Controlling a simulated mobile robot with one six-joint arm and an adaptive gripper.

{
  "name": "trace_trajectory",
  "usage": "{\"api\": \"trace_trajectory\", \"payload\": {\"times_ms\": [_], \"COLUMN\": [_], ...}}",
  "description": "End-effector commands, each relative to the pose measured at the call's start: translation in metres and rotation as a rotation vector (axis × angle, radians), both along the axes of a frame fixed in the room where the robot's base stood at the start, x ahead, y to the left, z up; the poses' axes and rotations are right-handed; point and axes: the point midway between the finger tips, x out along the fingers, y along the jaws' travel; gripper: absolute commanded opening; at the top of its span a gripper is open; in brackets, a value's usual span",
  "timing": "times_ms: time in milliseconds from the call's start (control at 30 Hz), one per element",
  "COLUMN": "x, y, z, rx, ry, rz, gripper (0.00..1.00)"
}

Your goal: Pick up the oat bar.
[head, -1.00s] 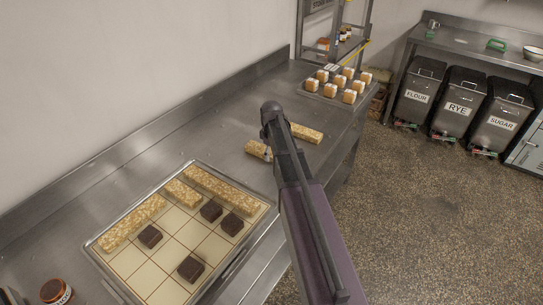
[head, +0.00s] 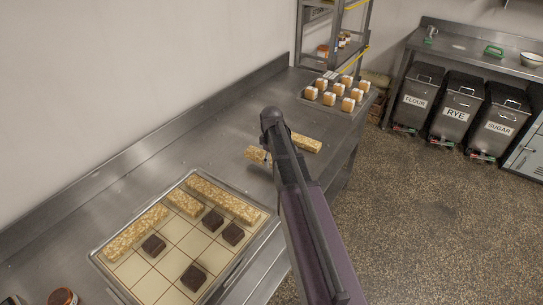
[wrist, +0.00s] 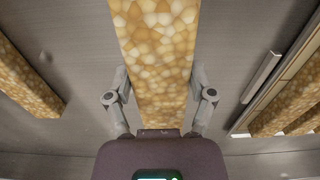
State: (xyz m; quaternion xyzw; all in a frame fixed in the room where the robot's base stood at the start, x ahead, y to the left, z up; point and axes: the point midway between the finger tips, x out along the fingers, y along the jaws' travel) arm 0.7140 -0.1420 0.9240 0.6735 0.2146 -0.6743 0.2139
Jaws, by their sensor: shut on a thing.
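An oat bar (head: 256,154), pale golden and oblong, shows left of my arm over the steel counter in the head view, its right part hidden behind the arm. In the wrist view the oat bar (wrist: 158,55) runs lengthwise between the two grey fingers of my gripper (wrist: 158,82). The fingers press on its long sides, shut on it. I cannot tell for sure whether it is clear of the counter. My gripper is largely hidden behind my arm in the head view.
Another oat bar (head: 307,143) lies just right of my arm. A gridded tray (head: 150,285) holds several oat bars and dark brown squares at the front. A tray (head: 352,108) of small white-topped cakes stands at the far end. A wall borders the counter's left side.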

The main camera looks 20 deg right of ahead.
Motion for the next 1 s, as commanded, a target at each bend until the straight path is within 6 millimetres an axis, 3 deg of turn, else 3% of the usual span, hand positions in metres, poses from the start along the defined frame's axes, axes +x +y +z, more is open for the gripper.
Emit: {"api": "trace_trajectory", "payload": {"times_ms": [33, 200, 500, 700, 1000], "x": [-0.019, -0.056, -0.106, -0.123, -0.128], "y": [0.007, 0.022, 0.044, 0.052, 0.054], "z": [0.001, 0.005, 0.010, 0.012, 0.012], "rx": [0.000, 0.000, 0.000, 0.000, 0.000], "ry": [0.000, 0.000, 0.000, 0.000, 0.000], "rz": [0.001, 0.000, 0.000, -0.001, -0.001], "gripper": [0.12, 0.12, 0.12, 0.12, 0.12]}}
